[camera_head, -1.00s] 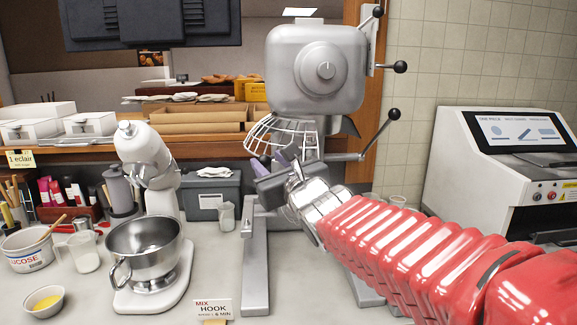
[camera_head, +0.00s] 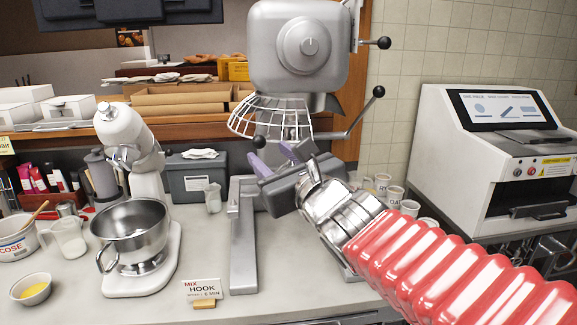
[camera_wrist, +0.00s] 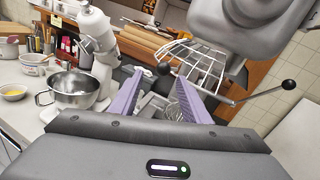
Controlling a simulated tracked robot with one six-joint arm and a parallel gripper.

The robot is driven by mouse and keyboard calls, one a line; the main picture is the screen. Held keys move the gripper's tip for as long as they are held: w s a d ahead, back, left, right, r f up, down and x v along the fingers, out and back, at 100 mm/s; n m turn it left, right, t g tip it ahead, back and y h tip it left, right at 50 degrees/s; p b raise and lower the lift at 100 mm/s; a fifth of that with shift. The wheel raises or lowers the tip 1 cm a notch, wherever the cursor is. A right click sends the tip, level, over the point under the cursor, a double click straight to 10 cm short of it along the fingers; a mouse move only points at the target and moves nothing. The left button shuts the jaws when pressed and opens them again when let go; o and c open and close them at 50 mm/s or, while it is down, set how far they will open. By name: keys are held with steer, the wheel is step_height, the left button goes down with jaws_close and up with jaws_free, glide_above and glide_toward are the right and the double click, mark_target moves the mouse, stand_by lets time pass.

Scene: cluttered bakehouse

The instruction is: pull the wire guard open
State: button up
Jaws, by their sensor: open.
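The wire guard (camera_head: 268,120) is a silver cage of curved wires under the head of the large grey mixer (camera_head: 298,45). In the wrist view the wire guard (camera_wrist: 193,62) is above and just beyond the right finger. A black ball knob (camera_head: 259,142) shows at the guard's lower edge; in the wrist view a black knob (camera_wrist: 164,69) appears between the fingers, farther off. My gripper (camera_head: 272,158) has two purple fingers, spread apart with nothing between them, just below the guard. In the wrist view my gripper (camera_wrist: 152,98) is open. Contact with the guard cannot be told.
A lever with a black ball (camera_head: 379,91) sticks out right of the mixer. A small mixer with a steel bowl (camera_head: 130,232) stands left, beside a "HOOK" card (camera_head: 202,290). Cups (camera_head: 393,196) stand right, near a white machine (camera_head: 497,150). The grey mixer's leg (camera_head: 243,250) stands nearby.

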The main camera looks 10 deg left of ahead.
steer(key=v, duration=0.4)
steer(key=shift+s, duration=0.2)
steer(key=shift+c, duration=0.5)
